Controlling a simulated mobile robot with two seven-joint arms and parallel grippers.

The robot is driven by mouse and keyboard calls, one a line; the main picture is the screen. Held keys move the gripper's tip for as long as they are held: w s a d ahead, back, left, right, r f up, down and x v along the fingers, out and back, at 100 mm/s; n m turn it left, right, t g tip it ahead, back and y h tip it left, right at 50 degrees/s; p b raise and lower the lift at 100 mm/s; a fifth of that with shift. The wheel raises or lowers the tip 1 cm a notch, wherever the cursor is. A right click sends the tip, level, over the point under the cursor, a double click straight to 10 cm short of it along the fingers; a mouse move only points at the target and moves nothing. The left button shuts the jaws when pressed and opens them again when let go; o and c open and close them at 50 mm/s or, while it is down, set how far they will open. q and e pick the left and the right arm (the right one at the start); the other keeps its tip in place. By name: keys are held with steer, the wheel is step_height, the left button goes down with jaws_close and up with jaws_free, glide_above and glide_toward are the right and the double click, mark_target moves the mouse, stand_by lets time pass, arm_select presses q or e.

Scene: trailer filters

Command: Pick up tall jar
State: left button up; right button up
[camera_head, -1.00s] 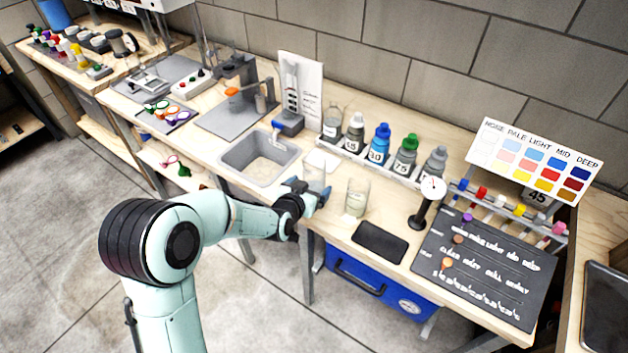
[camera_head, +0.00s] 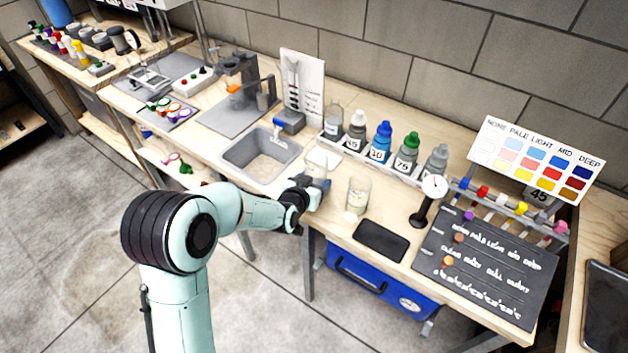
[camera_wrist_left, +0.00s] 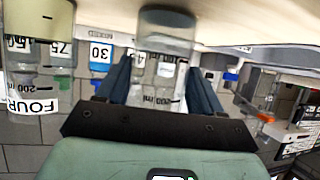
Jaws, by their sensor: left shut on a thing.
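A clear glass jar (camera_head: 316,166) stands upright at the front of the bench, just right of the sink. My left gripper (camera_head: 313,187) is shut around it from the front. In the left wrist view, which is upside down, the jar (camera_wrist_left: 165,75) is between the two dark blue fingers (camera_wrist_left: 163,88) and shows "200 ml" markings. Its base is close to the bench top; I cannot tell whether it touches. A second glass jar (camera_head: 358,194) stands to the right, with pale contents low in it. In the wrist view this jar (camera_wrist_left: 38,70) carries a "FOUR" label. My right gripper is not in view.
A row of numbered bottles (camera_head: 380,143) stands behind the jars. The sink (camera_head: 240,162) is to the left. A blue case (camera_head: 375,285) is under the bench.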

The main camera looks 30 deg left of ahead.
arm_select(q)
steer(key=shift+r, duration=0.2)
steer(key=shift+r, duration=1.1)
step_height(320, 180, up, 7)
steer(key=shift+f+p, duration=0.15)
steer(key=shift+p, duration=1.05)
step_height(320, 180, up, 10)
steer(key=p, duration=0.6)
glide_above(320, 153)
steer(key=s, duration=0.4)
steer(key=shift+s+d+r, duration=0.15)
steer(key=shift+d+r, duration=0.05)
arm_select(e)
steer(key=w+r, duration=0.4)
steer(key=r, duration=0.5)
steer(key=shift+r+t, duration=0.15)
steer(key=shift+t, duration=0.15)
